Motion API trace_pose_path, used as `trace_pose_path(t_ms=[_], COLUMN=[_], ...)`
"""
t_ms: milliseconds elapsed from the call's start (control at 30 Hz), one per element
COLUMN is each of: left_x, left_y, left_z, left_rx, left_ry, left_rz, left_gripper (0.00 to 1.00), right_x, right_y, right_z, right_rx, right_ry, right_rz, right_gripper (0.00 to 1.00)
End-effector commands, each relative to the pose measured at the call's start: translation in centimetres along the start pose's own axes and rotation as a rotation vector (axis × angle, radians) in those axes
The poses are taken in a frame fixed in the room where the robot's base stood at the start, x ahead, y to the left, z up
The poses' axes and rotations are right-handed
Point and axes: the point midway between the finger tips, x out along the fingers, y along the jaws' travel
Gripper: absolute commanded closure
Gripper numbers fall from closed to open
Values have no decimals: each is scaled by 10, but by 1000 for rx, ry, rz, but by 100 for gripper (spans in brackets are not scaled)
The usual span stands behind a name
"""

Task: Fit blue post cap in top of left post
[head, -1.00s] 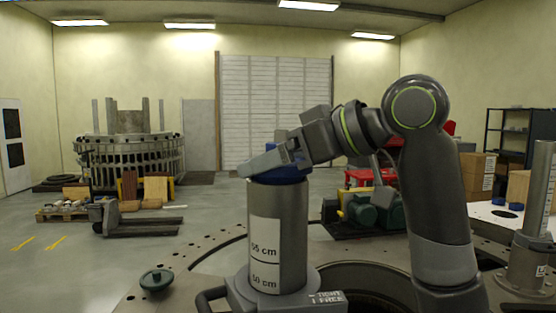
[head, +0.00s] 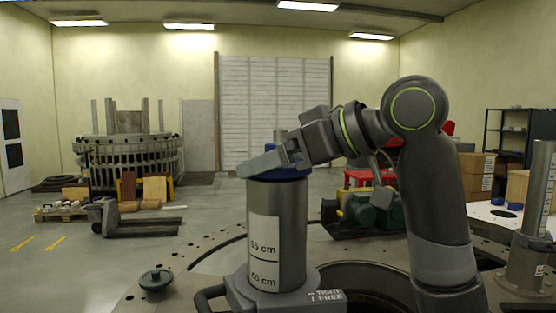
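The left post (head: 291,220) is a grey metal cylinder with a white cm label, upright in a clamp base (head: 272,295). A blue post cap (head: 291,175) is at its top. Only a thin blue band shows under my gripper; how deep the cap sits cannot be told. My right gripper (head: 262,163) reaches in from the right. Its fingers lie over the cap, low and almost flat. They hide most of the cap, and whether they grip it cannot be seen. My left gripper is not in view.
Another metal post (head: 535,200) stands at the right edge. Small blue parts (head: 494,204) lie on a white table beside it. A dark green knob (head: 156,280) sits on the drilled ring plate (head: 205,262) left of the post. A pallet jack (head: 125,218) stands farther back.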

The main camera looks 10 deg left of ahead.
Motion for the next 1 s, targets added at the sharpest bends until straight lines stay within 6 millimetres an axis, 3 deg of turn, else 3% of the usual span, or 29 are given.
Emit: trace_pose_path(t_ms=[267, 300, 367, 667, 1000], left_x=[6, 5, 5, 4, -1], left_y=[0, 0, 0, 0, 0], left_z=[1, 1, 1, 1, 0], left_rx=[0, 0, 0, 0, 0], left_ry=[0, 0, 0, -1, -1], left_rz=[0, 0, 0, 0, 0], left_gripper=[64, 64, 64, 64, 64], right_x=[2, 2, 2, 0, -26], right_y=[0, 0, 0, 0, 1], right_z=[6, 5, 5, 5, 4], right_rx=[-1, -1, -1, 0, -1], right_ry=[1, 1, 1, 0, 1], right_rz=[0, 0, 0, 0, 2], right_gripper=[39, 9, 2, 2, 2])
